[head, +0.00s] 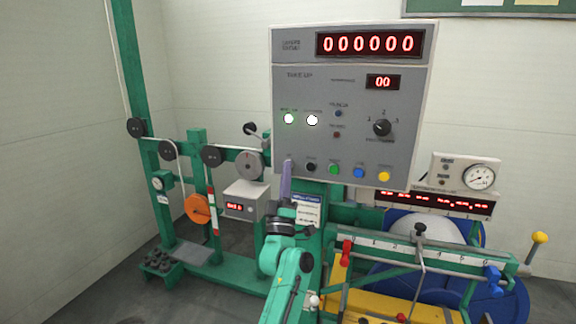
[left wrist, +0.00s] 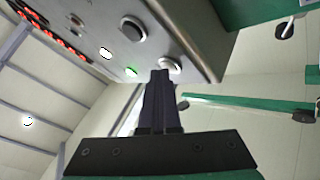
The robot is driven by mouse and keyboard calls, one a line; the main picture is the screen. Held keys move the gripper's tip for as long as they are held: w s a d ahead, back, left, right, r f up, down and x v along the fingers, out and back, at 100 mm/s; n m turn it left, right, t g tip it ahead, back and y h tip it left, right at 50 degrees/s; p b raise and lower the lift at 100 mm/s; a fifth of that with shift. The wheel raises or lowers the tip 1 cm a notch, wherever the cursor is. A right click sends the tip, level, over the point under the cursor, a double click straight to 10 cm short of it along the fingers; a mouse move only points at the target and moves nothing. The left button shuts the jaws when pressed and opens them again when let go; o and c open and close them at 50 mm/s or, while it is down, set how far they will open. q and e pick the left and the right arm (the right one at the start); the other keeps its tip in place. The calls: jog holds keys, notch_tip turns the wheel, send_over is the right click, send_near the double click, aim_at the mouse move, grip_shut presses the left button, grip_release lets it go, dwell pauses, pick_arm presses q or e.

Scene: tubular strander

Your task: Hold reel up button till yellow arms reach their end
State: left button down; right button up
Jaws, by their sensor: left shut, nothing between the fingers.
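The grey take-up panel (head: 350,110) faces me, with a bottom row of black (head: 310,167), green (head: 333,169), blue (head: 358,173) and yellow (head: 384,176) buttons. Their labels are too small to read, so I cannot tell which is reel up. My left gripper (head: 287,163) is shut and empty, its fingertips at the row's left end, covering that spot. In the left wrist view the fingertips (left wrist: 160,73) are at a pale round button (left wrist: 170,65); I cannot tell whether they press it. Yellow arms (head: 365,303) lie low by a blue reel (head: 495,300). My right gripper is out of view.
The counter (head: 368,44) reads 000000. A green frame with pulleys (head: 211,156) stands left. A gauge box (head: 465,172) and a green rail with levers (head: 420,250) are right.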

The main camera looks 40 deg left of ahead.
pick_arm(q)
jog(key=shift+s+d+p, duration=0.25)
jog(key=shift+s+p, duration=0.05)
jog(key=shift+s, duration=0.4)
jog(key=s, duration=0.1)
jog(key=s+d+p, duration=0.1)
jog(key=s, duration=0.2)
jog(key=shift+s+d+p, duration=0.3)
jog(key=shift+s+d, duration=0.05)
